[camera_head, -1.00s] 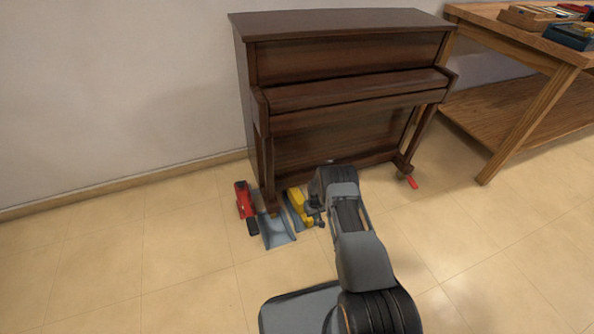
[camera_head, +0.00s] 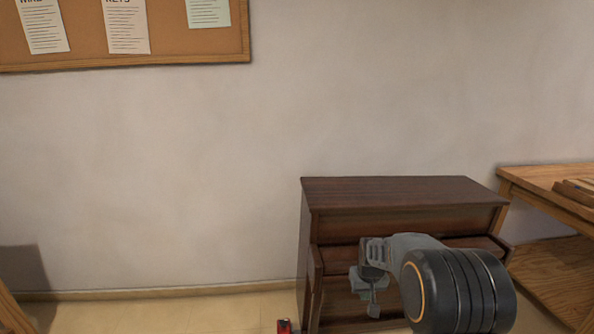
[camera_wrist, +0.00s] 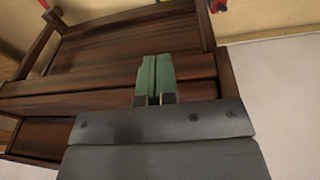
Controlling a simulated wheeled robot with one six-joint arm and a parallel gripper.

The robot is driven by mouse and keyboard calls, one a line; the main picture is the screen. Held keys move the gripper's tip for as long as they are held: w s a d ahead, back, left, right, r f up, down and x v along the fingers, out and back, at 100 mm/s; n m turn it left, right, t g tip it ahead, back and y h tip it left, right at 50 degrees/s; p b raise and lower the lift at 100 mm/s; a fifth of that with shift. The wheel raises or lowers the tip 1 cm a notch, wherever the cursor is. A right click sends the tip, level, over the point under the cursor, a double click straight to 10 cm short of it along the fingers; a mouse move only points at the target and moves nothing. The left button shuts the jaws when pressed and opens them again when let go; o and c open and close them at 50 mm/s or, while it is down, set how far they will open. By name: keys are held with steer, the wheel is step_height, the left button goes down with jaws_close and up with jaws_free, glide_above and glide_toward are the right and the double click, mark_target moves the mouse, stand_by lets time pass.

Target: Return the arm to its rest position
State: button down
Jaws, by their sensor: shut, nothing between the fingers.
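My gripper (camera_head: 374,309) is raised in front of the brown upright piano (camera_head: 400,193) in the head view, its fingers hanging down. In the wrist view, its two green fingertips (camera_wrist: 156,75) are together with nothing between them. Behind them the piano's dark wooden front (camera_wrist: 130,50) fills much of the wrist view. My arm hides part of the piano's front in the head view. I cannot tell the exact gap between gripper and piano.
A wooden workbench (camera_head: 545,180) stands right of the piano with a tray (camera_head: 575,190) on it. A red object (camera_head: 284,326) lies on the floor at the piano's left. A corkboard (camera_head: 190,45) hangs on the wall. The wall area left of the piano is clear.

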steer(key=s+a+r+t+p, duration=0.1)
steer(key=s+r+p, duration=0.6)
steer(key=s+r, duration=0.4)
steer(key=s+a+r+p, duration=0.2)
steer(key=s+r+p, duration=0.6)
steer(key=r, duration=1.1)
steer(key=s, duration=0.4)
steer(key=shift+a+m+t, duration=0.15)
steer(key=shift+m+t, duration=0.15)
steer(key=shift+t, duration=0.1)
